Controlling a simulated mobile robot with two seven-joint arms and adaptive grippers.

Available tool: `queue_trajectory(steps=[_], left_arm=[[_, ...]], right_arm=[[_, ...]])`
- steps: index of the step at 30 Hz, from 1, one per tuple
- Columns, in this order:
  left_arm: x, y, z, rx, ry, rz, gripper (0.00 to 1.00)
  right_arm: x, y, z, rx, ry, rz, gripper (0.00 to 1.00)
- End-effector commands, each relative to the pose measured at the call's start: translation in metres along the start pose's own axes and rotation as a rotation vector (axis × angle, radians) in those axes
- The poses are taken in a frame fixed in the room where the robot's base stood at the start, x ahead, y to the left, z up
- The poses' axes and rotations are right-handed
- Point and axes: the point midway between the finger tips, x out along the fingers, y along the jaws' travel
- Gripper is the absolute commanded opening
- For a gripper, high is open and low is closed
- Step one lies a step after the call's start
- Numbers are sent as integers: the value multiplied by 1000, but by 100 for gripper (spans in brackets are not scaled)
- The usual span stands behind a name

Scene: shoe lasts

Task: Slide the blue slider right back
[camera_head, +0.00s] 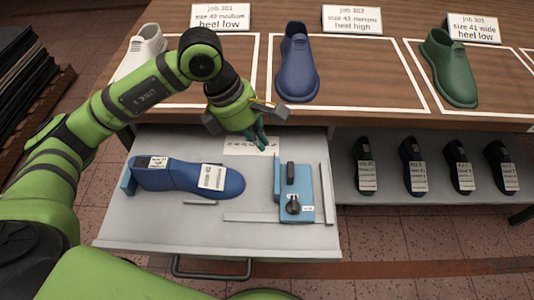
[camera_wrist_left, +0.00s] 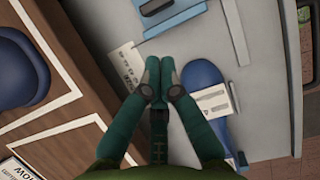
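The blue slider (camera_head: 308,195) is a light blue plate standing at the right part of the open drawer (camera_head: 160,232). It carries a black upright handle (camera_head: 291,176) and a black knob (camera_head: 293,206). Part of it shows at the top of the left wrist view (camera_wrist_left: 182,16). A blue shoe last (camera_head: 165,176) lies in the drawer left of the slider, its heel by a small blue block (camera_head: 128,180). My left gripper (camera_head: 263,143) is above the back of the drawer, behind and left of the slider, apart from it. Its green fingers are together and empty (camera_wrist_left: 160,66). My right gripper is out of view.
Grey rails (camera_head: 262,217) lie in front of and beside the slider. A paper label (camera_head: 240,146) lies at the drawer's back. White, blue and green lasts stand on the table above (camera_head: 370,85). Several dark lasts sit on the lower shelf (camera_head: 345,195) at right.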

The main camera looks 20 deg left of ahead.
Motion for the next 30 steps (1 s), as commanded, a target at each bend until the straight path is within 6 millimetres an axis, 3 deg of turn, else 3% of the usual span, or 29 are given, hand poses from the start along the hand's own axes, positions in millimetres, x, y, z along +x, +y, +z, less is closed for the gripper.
queue_trajectory(steps=[4, 8, 14, 20, 30], left_arm=[[-15, 0, -1, -1, 1, 2, 0], [-29, -8, -15, -3, 9, 3, 0], [-28, -21, -30, 0, 3, -3, 0], [-1, -22, -30, 0, 2, -8, 0], [71, -22, -29, -1, 1, -7, 0]], right_arm=[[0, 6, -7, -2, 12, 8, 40], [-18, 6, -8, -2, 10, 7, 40], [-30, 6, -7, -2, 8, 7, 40], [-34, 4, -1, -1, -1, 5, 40], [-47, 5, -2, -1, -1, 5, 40]])
